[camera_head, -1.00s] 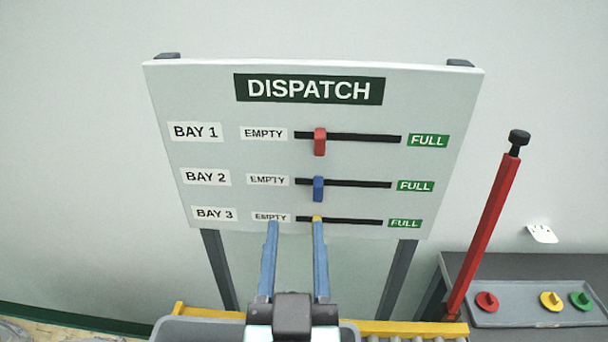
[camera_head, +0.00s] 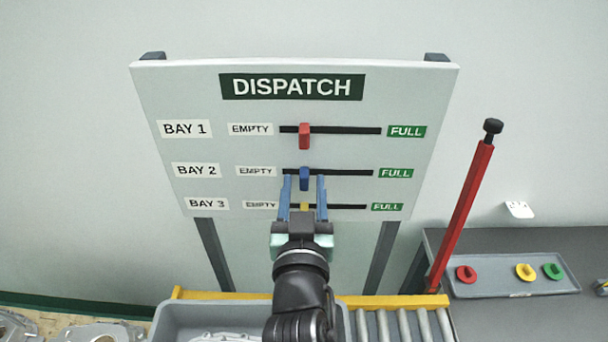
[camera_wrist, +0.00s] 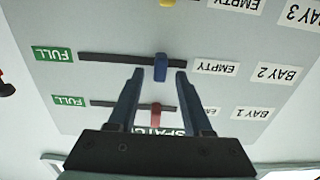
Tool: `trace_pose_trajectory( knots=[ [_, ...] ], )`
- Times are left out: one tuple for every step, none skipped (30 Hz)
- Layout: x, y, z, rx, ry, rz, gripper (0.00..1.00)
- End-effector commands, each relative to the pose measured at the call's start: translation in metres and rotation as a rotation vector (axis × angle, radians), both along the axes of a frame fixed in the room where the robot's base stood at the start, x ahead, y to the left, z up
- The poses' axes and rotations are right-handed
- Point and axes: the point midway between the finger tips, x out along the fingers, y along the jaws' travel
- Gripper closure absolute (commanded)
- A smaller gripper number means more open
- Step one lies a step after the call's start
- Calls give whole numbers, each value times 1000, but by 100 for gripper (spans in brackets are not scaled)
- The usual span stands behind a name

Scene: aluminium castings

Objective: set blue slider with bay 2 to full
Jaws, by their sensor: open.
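The blue slider (camera_head: 305,179) sits on the bay 2 slot (camera_head: 338,172), near the EMPTY end. The green FULL label of bay 2 (camera_head: 396,173) is at the slot's right end. My gripper (camera_head: 305,181) is open, with one blue finger to each side of the blue slider in the head view. In the wrist view, which is upside down, the blue slider (camera_wrist: 160,68) shows between and just beyond the open fingertips (camera_wrist: 160,73). I cannot tell whether the fingers touch the slider or the board.
The red slider (camera_head: 304,136) of bay 1 is above and the yellow slider (camera_head: 304,206) of bay 3 is below, partly behind my gripper. A red post (camera_head: 463,215) stands to the right. A grey bin (camera_head: 178,318) and roller conveyor (camera_head: 403,326) are below the board.

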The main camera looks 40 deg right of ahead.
Motion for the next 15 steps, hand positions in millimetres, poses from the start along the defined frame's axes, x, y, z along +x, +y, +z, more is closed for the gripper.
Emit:
trace_pose_trajectory(
  knots=[
    [4,-3,2,-1,-1,-1,50],
    [5,-4,1,0,0,-1,50],
    [7,-5,1,0,0,0,50],
    [8,-6,1,0,0,0,50],
    [8,-7,1,0,0,0,50],
    [9,-7,0,0,0,0,50],
    [9,-7,0,-1,-1,0,50],
    [9,-7,0,-1,-1,0,50],
    [10,-7,0,0,0,0,50],
    [10,-7,0,0,0,0,50],
    [9,-7,0,-1,-1,0,50],
    [9,-7,0,0,0,0,50],
    [9,-7,0,0,0,0,50],
    [9,-7,0,0,0,0,52],
    [9,-7,0,0,0,0,59]
  ],
)
